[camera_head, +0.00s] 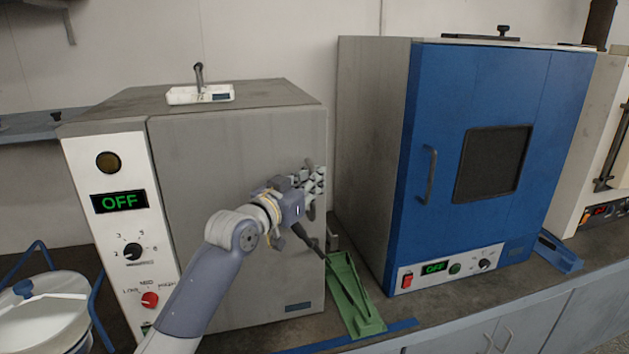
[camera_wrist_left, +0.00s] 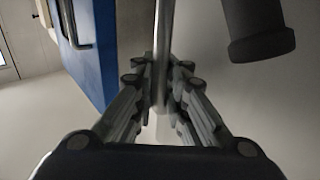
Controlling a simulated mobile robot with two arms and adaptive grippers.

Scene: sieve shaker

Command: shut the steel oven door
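The steel oven (camera_head: 215,180) stands at the left of the head view. Its grey door lies in line with the front panel or very near it; I cannot tell whether a small gap remains. My left gripper (camera_head: 312,183) is at the door's right side, above mid-height. In the left wrist view a thin upright metal strip (camera_wrist_left: 162,40) lies between my left fingers (camera_wrist_left: 162,85). I cannot tell whether it is the door's edge or a handle, or whether the fingers press on it. My right gripper is not in view.
A blue oven (camera_head: 485,150) with a handle stands to the right. A green tray-like piece (camera_head: 352,295) lies on the bench between the ovens. A small white tray (camera_head: 200,94) sits on the steel oven. A white lidded pot (camera_head: 45,315) is at bottom left.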

